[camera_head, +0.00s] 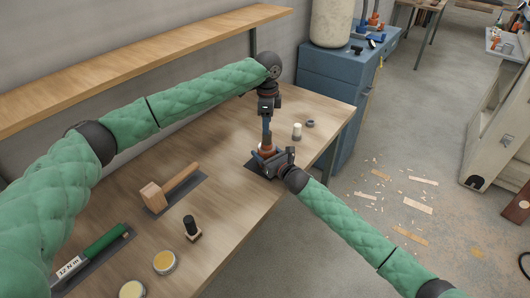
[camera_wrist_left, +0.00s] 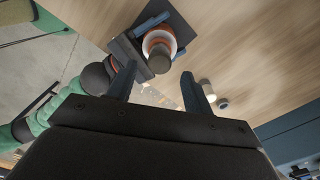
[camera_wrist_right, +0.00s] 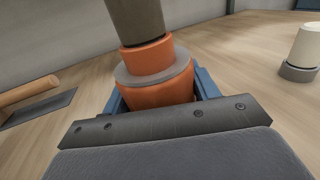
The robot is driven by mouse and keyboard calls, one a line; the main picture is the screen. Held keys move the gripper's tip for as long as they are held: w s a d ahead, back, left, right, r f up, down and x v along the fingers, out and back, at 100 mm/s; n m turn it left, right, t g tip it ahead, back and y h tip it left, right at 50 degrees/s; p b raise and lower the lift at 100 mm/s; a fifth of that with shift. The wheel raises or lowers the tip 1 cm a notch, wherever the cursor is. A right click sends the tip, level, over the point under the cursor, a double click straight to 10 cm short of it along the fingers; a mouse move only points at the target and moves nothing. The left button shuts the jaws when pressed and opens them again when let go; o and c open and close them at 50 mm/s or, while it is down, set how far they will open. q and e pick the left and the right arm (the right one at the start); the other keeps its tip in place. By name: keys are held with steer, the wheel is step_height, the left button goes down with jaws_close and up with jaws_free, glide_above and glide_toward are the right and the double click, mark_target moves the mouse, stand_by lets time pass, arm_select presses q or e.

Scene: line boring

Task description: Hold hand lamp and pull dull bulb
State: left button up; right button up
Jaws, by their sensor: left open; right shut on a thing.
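The hand lamp (camera_head: 265,151) stands upright on a dark mat on the workbench, orange with a grey collar in the right wrist view (camera_wrist_right: 155,85). The dull bulb, a dark grey cylinder, rises from its top in the right wrist view (camera_wrist_right: 137,20). It also shows in the left wrist view (camera_wrist_left: 159,58). My right gripper (camera_head: 268,160) is shut on the lamp's orange body. My left gripper (camera_head: 267,122) points down above the lamp. It is open, and the bulb appears beyond and between its fingertips in the left wrist view (camera_wrist_left: 158,78); contact cannot be told.
A pale bulb-like cylinder (camera_head: 297,130) and a small grey ring (camera_head: 311,123) stand right of the lamp. A wooden mallet (camera_head: 168,188), a dark stamp-like piece (camera_head: 191,228), round tins (camera_head: 164,262) and a green-handled tool (camera_head: 105,243) lie nearer. A shelf (camera_head: 130,70) runs behind.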

arm_select(q)
steer(key=shift+f, duration=2.65)
steer(key=shift+c, duration=0.2)
jaws_close()
steer(key=shift+r, duration=0.15)
steer(key=shift+r, duration=1.2)
steer(key=shift+r, duration=2.5)
